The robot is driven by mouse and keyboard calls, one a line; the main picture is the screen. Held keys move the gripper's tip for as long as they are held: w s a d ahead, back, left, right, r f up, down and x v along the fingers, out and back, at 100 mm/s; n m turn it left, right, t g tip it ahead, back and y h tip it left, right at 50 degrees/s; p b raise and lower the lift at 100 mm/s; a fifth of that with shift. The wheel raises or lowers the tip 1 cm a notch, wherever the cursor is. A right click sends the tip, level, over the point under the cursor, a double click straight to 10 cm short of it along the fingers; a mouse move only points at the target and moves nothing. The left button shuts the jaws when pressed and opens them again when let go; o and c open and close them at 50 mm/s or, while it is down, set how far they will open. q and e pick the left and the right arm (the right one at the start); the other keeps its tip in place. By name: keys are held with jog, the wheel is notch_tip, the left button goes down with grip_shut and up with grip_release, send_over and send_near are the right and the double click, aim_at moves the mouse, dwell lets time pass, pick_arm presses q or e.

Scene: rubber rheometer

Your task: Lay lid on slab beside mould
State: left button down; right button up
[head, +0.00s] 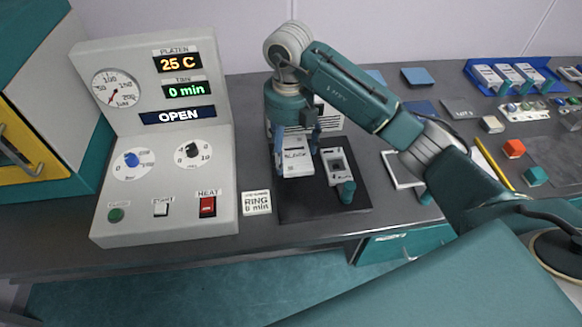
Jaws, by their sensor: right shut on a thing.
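The lid, a pale rectangular plate with dark lettering (294,164), is between the fingers of my right gripper (296,146), which is shut on it. It is over the left part of the dark slab (318,207); I cannot tell whether it touches the slab. The mould, a pale block with a dark square cavity (337,166), sits on the slab just right of the lid, with a small gap between them. A teal knob (347,192) stands at the mould's front end. My left gripper is not in view.
A grey control console (165,140) stands left, its display reading OPEN and 25 C. A small RING card (257,202) lies left of the slab. A white frame (401,172) lies right of it. A blue tray (510,75) with pale blocks is at back right.

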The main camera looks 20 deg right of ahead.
notch_tip(320, 180, down, 7)
jog(key=shift+r+p, duration=0.15)
jog(key=shift+p, duration=0.6)
jog(key=shift+f, duration=0.4)
jog(key=shift+f, duration=0.1)
jog(key=o, duration=1.4)
